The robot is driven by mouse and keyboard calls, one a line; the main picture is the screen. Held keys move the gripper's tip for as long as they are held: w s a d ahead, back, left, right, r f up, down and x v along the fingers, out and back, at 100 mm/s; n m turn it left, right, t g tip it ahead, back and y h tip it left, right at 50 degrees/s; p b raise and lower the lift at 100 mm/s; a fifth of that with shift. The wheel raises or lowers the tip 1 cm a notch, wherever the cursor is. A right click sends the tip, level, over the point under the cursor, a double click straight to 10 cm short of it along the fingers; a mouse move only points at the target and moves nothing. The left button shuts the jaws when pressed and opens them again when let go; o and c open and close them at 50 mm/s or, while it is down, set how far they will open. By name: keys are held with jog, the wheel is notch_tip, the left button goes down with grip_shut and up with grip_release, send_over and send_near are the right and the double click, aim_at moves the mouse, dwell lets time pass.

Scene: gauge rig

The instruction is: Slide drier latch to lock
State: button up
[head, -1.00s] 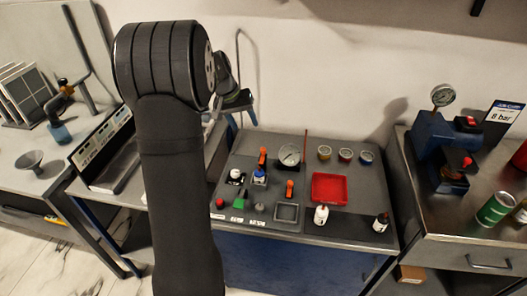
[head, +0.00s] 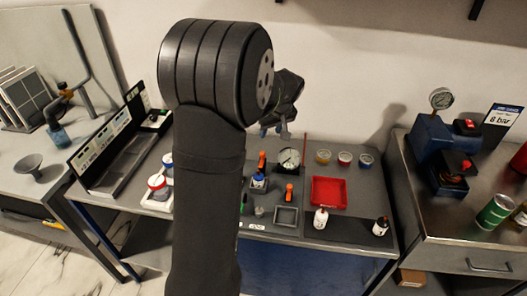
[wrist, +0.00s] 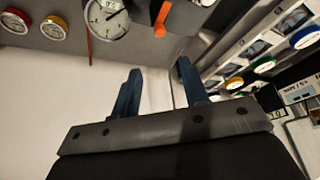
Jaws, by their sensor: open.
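I cannot tell which part is the drier latch. Candidates are an orange lever (head: 262,163) at the back of the grey bench and a second orange lever (head: 289,192) nearer the front. An orange handle (wrist: 162,18) also shows at the top of the wrist view, beyond the fingers; I cannot tell which lever it is. My gripper (head: 284,132) hangs above the back of the bench in the head view, near the dial gauge. In the wrist view my gripper (wrist: 157,72) is open, with nothing between its two blue fingers. It is apart from the levers.
A white dial gauge (head: 288,158), a thin red rod (head: 304,148), several coloured-rim cups and a red tray (head: 329,191) share the bench. Two small bottles stand on a dark mat (head: 350,229). A blue press (head: 440,150) stands right.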

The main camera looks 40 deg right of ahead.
aim_at(263, 153)
jog(key=x, duration=1.4)
jog(key=shift+f, duration=0.3)
jog(key=shift+c, duration=0.4)
grip_shut()
